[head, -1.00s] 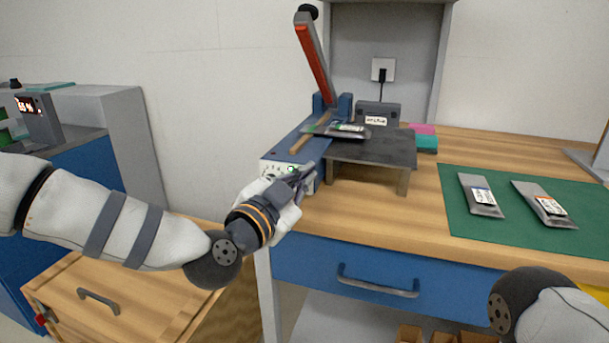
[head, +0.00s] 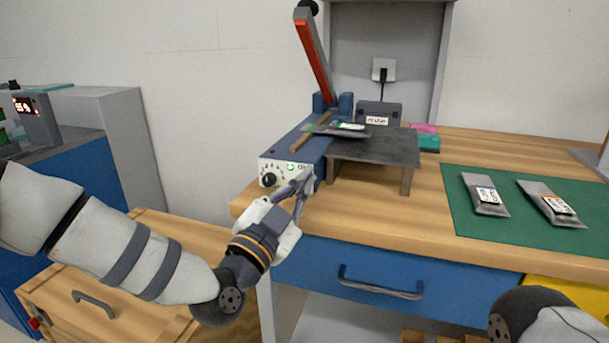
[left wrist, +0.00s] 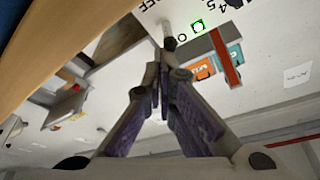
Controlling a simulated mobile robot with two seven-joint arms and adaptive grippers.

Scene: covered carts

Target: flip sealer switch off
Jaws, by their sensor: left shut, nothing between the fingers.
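The sealer (head: 307,147) is a blue machine on the left end of the wooden bench, with its red-edged arm (head: 315,60) raised. Its white front panel (head: 265,167) carries a black knob (head: 269,180) and a lit green mark (head: 291,167), which also shows in the left wrist view (left wrist: 197,25). My left gripper (head: 305,181) is shut and empty, its tips close to the right part of the panel. In the left wrist view, the closed fingertips (left wrist: 160,68) point at a small grey stub below the panel lettering. I cannot tell whether they touch it; the switch position is unclear.
A grey pouch (head: 345,130) lies across the sealer. A dark stand (head: 372,147) is close on its right. Two pouches lie on a green mat (head: 520,232) at right. A blue drawer (head: 400,265) is under the bench top. A wooden cabinet (head: 150,285) stands lower left.

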